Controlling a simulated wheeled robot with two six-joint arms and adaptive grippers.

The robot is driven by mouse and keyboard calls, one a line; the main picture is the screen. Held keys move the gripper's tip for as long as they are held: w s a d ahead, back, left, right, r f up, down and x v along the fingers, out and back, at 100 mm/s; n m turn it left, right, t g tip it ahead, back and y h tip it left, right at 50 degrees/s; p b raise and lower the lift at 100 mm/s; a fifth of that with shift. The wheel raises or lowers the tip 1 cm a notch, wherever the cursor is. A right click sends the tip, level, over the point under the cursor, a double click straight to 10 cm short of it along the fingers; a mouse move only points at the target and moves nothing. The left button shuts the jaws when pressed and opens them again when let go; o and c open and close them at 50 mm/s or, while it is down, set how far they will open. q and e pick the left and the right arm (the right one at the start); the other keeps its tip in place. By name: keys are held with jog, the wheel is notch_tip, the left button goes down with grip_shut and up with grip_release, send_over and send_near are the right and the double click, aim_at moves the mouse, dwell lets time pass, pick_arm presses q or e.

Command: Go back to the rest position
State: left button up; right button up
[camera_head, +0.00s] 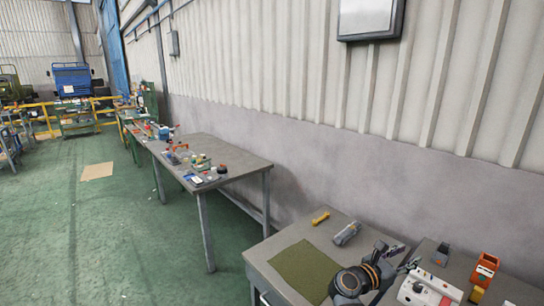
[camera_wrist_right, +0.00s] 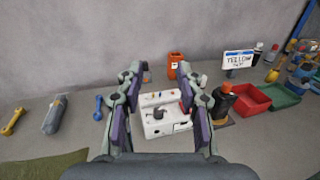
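My right gripper (camera_head: 399,256) is at the lower right of the head view, over the near grey workbench (camera_head: 262,254). In the right wrist view my right gripper (camera_wrist_right: 160,72) has its two fingers spread wide apart, with nothing held between them. A white box with knobs on top (camera_wrist_right: 163,120) shows beyond and between the fingers, apart from them. The same white box (camera_head: 425,288) is right of the gripper in the head view. My left gripper is in neither view.
On the near bench are a green mat (camera_head: 304,270), a yellow tool (camera_head: 320,218), a grey tool (camera_head: 346,234) and an orange holder (camera_head: 486,268). Green floor (camera_head: 110,240) is open at left.

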jog(key=s+f+m+g+y, duration=0.2)
jog(key=s+f+m+y, duration=0.4)
jog(key=s+f+m, duration=0.7)
jog(key=s+a+f+m+g+y, duration=0.1)
jog(key=s+a+f+m+y, duration=0.1)
jog(key=s+a+m+y, duration=0.45)
jog(key=s+a+f+m+g+y, duration=0.1)
jog(key=s+a+f+m+y, duration=0.2)
jog(key=s+a, duration=0.55)
jog(key=s+d+f+b, duration=0.1)
jog(key=f+b, duration=0.1)
jog(key=f, duration=0.8)
jog(key=s+d+f+g+b, duration=0.1)
jog(key=d+f+b, duration=0.1)
jog(key=f, duration=0.8)
jog(key=s+d+f+b, duration=0.1)
jog(key=f+b, duration=0.1)
jog(key=f, duration=0.8)
pick_arm(q)
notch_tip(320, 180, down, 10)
jog(key=b, duration=0.4)
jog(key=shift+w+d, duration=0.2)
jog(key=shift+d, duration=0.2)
pick_arm(e)
jog(key=s+d+f+g, duration=0.1)
jog(key=s+f, duration=1.7)
jog(key=f, duration=0.4)
jog(key=shift+s+d, duration=0.25)
jog(key=shift+s, duration=0.05)
jog(key=shift+f, duration=0.1)
